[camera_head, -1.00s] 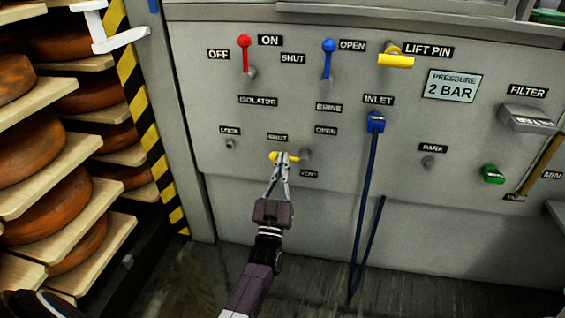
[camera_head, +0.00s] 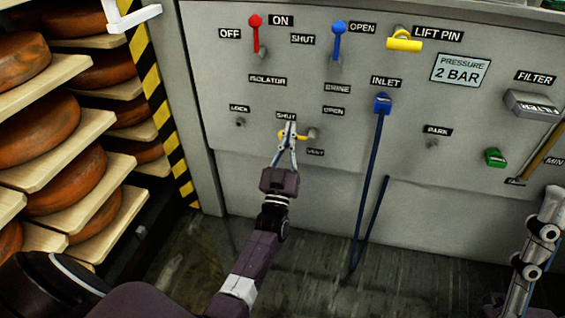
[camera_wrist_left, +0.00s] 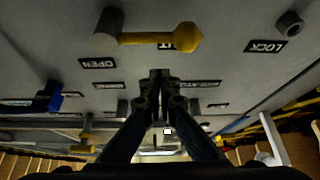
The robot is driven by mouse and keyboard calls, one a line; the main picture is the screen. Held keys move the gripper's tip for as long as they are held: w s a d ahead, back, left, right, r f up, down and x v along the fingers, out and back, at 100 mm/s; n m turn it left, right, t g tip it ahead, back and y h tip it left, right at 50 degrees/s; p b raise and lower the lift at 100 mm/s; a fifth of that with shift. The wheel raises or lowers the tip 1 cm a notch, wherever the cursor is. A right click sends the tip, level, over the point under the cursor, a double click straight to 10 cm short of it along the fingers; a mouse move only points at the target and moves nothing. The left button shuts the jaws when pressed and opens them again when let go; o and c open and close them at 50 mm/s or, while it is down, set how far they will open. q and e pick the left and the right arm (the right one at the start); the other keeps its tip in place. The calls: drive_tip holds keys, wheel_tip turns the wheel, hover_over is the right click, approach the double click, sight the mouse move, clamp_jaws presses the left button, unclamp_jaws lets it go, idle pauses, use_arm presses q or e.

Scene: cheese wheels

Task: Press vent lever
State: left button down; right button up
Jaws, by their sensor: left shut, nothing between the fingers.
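The yellow vent lever (camera_head: 282,136) sits on the grey panel between the SHUT label above it and the VENT label below it. It points left from its grey hub (camera_head: 312,134). My left gripper (camera_head: 290,125) is shut and empty, with its fingers in front of the lever and tips near the SHUT label. In the left wrist view, which is upside down, the lever's yellow knob (camera_wrist_left: 187,37) and bar lie clear above the closed fingertips (camera_wrist_left: 160,76). I cannot tell contact for sure. A grey jointed part at the right edge seems to be my right gripper; its jaws are unclear.
The panel also carries a red lever (camera_head: 256,35), a blue lever (camera_head: 338,42), a yellow lift pin (camera_head: 404,42), a blue inlet handle (camera_head: 382,103) with hanging blue rods and a green knob (camera_head: 494,157). Shelves with cheese wheels (camera_head: 34,135) stand left.

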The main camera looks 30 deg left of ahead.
use_arm(q)
drive_tip(key=p+v, duration=0.1)
drive_tip(key=v, duration=0.9)
use_arm(e)
drive_tip(key=w+a+f+g+h, duration=0.1)
drive_tip(key=w+f+g, duration=0.3)
drive_tip(key=w+f, duration=0.2)
drive_tip(key=shift+w+a+g+h, duration=0.15)
drive_tip(key=shift+w+g+h, duration=0.25)
drive_tip(key=shift+w, duration=0.45)
use_arm(q)
drive_tip(key=shift+s+a+r, duration=0.1)
drive_tip(key=shift+a+r, duration=0.05)
